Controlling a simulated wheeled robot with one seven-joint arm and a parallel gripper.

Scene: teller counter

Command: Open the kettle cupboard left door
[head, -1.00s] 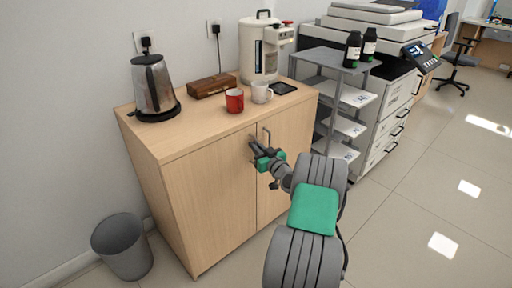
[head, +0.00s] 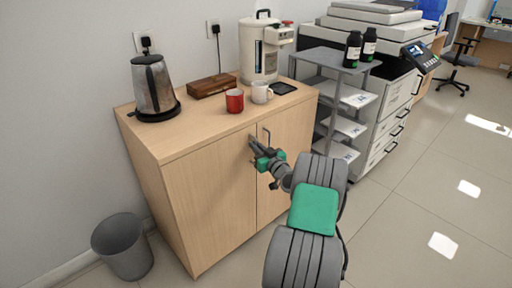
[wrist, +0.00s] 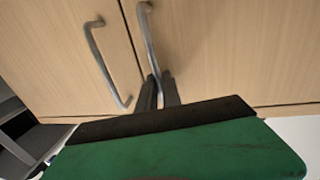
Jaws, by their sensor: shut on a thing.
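The kettle cupboard is a light wood cabinet with two doors, both flush with its front. The left door (head: 210,200) is on the left in the head view and on the right in the wrist view (wrist: 225,50). Its grey bar handle (wrist: 150,38) runs down between my fingertips. My gripper (wrist: 160,90) is shut on this handle near one end; in the head view my gripper (head: 254,146) hides most of it. The right door (head: 287,150) has its own bar handle (wrist: 100,62), untouched beside my fingers.
A kettle (head: 153,88), red mug (head: 234,101), white mug (head: 261,93), wooden box (head: 212,86) and water dispenser (head: 258,50) stand on top. A grey bin (head: 123,247) is on the floor at left. A grey shelf stand (head: 345,125) and printer are at right. The floor in front is open.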

